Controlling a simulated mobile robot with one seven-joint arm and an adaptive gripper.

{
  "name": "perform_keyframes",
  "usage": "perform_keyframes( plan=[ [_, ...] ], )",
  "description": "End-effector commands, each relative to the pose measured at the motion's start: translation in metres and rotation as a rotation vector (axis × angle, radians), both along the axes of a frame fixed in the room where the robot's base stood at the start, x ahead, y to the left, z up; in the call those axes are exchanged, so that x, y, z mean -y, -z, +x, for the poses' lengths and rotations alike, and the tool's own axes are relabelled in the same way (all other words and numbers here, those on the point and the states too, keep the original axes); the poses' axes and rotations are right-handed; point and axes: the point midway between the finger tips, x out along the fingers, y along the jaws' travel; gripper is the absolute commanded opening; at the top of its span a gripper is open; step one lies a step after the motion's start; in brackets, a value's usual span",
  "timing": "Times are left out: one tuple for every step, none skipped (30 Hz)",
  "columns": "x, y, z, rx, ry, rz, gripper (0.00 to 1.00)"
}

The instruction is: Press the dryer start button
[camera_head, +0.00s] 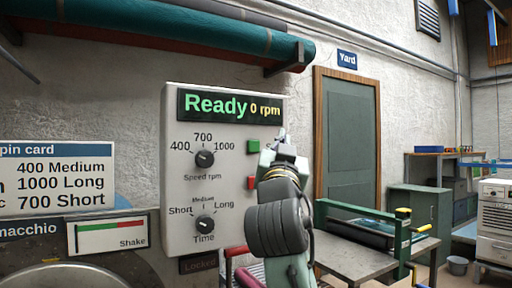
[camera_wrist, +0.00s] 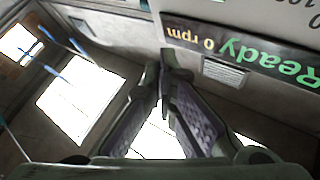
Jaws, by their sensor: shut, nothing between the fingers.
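The dryer control panel (camera_head: 222,235) is a pale box on the wall, with a lit display (camera_head: 230,107) reading "Ready 0 rpm". A green button (camera_head: 253,146) is on its right side, its label mostly hidden by my arm. A red button (camera_head: 252,182) is below it. My gripper (camera_head: 281,133) is shut and empty, in front of the panel's right edge, just right of and slightly above the green button. I cannot tell its distance from the panel. In the wrist view the closed fingertips (camera_wrist: 166,58) show near the upside-down display (camera_wrist: 240,48); no button is visible there.
A speed knob (camera_head: 204,159) and a time knob (camera_head: 204,224) sit left of the buttons. A spin card (camera_head: 55,180) hangs left of the panel. A teal roll (camera_head: 170,28) is overhead. A bench with a green-framed roller (camera_head: 362,232) stands right, before a door (camera_head: 347,140).

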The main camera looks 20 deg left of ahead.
Motion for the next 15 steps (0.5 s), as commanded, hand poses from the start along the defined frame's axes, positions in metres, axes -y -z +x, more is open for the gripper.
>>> perform_keyframes(
  plan=[
    [-0.002,0.0,0.002,-0.001,-0.001,-0.001,0.0],
    [-0.004,0.0,0.003,-0.001,-0.001,-0.001,0.0],
    [-0.007,0.0,0.005,-0.002,-0.001,-0.002,0.0],
    [-0.009,0.0,0.007,-0.003,-0.001,-0.003,0.0],
    [-0.012,0.0,0.009,-0.003,-0.001,-0.003,0.0],
    [-0.016,-0.001,0.012,-0.002,-0.001,-0.002,0.0],
    [-0.019,0.0,0.015,-0.003,0.0,-0.002,0.0],
    [-0.023,0.0,0.018,-0.004,-0.001,-0.003,0.0],
    [-0.028,-0.001,0.021,-0.003,-0.001,-0.003,0.0],
    [-0.031,-0.001,0.024,-0.003,-0.001,-0.003,0.0],
    [-0.035,-0.001,0.027,-0.003,0.0,-0.003,0.0],
    [-0.039,-0.001,0.03,-0.003,0.0,-0.002,0.0],
    [-0.042,-0.001,0.033,-0.003,-0.001,-0.003,0.0],
    [-0.046,0.0,0.036,-0.003,0.0,-0.003,0.0],
    [-0.05,0.0,0.038,-0.002,0.001,-0.004,0.0]
  ],
)
